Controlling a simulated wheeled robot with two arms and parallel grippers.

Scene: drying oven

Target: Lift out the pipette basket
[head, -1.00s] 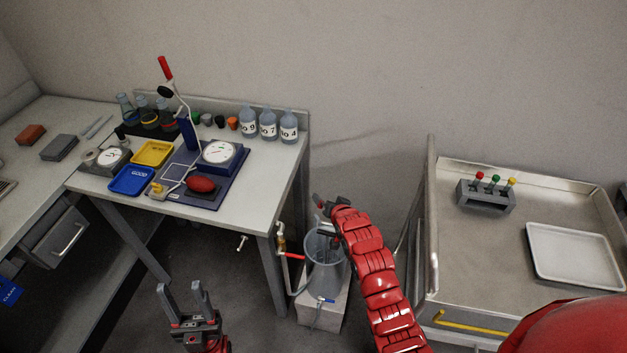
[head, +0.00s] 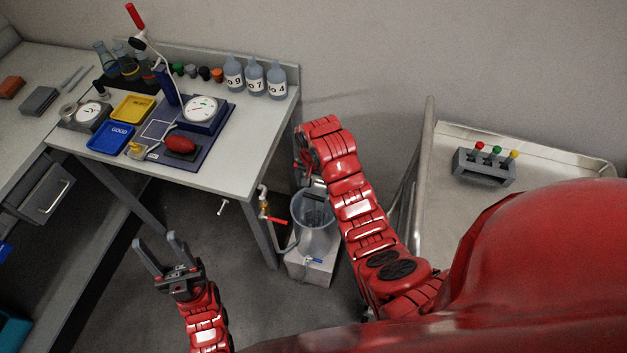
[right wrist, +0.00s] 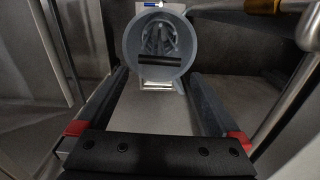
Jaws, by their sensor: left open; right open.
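The pipette basket (right wrist: 160,38) is inside a clear grey cylinder (head: 314,238) that stands on a pale block (head: 311,267) beside the bench leg. The right wrist view shows its dark prongs and a dark crossbar (right wrist: 160,60) spanning the cylinder's near side. My right gripper (right wrist: 158,76) is open and empty, with one finger on each side of the cylinder's near end in that view. In the head view my right forearm bends down over the cylinder and largely hides that gripper. My left gripper (head: 157,240) is open and empty above the floor, left of the cylinder.
The bench (head: 225,165) with trays, a dial instrument and bottles stands left of the cylinder. A tap with a red handle (head: 272,220) sits close to the cylinder's left. A metal cart (head: 440,190) holding a small rack (head: 484,167) is on the right.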

